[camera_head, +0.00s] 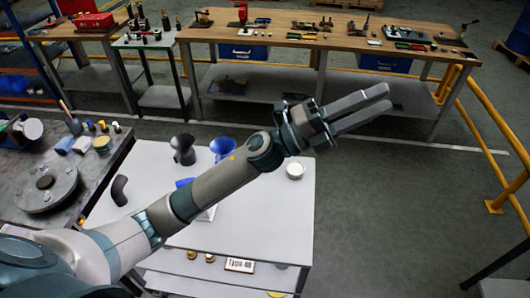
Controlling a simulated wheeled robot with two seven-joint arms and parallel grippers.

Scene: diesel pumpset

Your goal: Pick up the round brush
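My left gripper (388,97) is stretched out past the far right corner of the light table, above the floor. Its two long grey fingers lie close together with nothing seen between them; their gap is not clear from this angle. A dark tool with a wooden handle (65,107) stands upright at the back of the dark left workbench, far from the gripper. It may be the round brush, but it is too small to be sure. My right gripper is not in view.
The light table (270,235) holds a dark funnel (183,149), a blue funnel (222,148), a black curved hose (119,190) and a white round piece (295,170). The left workbench (105,165) holds a grey disc (46,188). Yellow rails (487,120) stand right.

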